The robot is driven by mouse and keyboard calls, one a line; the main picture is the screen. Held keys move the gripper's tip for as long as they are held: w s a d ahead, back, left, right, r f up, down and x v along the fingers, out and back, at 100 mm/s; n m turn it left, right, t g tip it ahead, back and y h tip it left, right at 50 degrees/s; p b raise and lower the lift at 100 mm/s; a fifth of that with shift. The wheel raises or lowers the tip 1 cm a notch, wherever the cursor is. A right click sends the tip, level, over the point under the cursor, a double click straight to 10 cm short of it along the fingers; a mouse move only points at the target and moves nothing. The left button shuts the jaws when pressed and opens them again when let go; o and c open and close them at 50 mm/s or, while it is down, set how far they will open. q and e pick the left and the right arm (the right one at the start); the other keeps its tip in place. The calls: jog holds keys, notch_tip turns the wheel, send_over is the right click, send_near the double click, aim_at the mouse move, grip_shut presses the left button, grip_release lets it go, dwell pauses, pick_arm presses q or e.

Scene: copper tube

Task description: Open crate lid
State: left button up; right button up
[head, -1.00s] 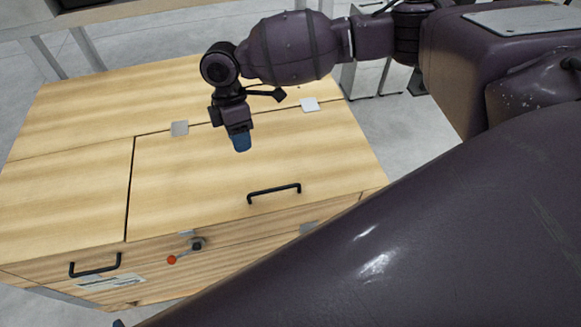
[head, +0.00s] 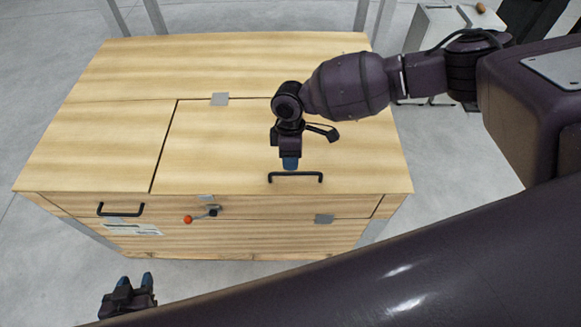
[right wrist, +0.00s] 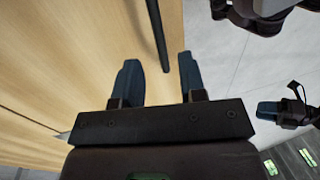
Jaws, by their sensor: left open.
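The wooden crate (head: 110,75) stands in the middle of the head view. Its lid (head: 235,140) is the shut panel on the right of the top, lying flush. A black bar handle (head: 295,173) sits near the lid's front edge. My right gripper (head: 290,164) points down just behind and over this handle. In the right wrist view my right gripper (right wrist: 159,76) is open, with the dark handle bar (right wrist: 156,30) reaching towards the gap between its blue fingers. I cannot tell whether they touch. My left gripper (head: 134,280) is open and empty, low in front of the crate.
A latch with a red knob (head: 188,219) is on the crate's front, with another black handle (head: 121,210) to its left. A grey hinge plate (head: 220,99) is at the lid's back edge. Grey floor surrounds the crate.

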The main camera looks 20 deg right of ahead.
jog(key=shift+s+a+f, duration=0.1)
jog(key=shift+s+f, duration=0.1)
jog(key=shift+f, duration=0.85)
jog(key=shift+s+a+f, duration=0.1)
jog(key=shift+s+f, duration=0.1)
jog(key=shift+f, duration=0.85)
jog(key=shift+d, duration=0.1)
grip_shut()
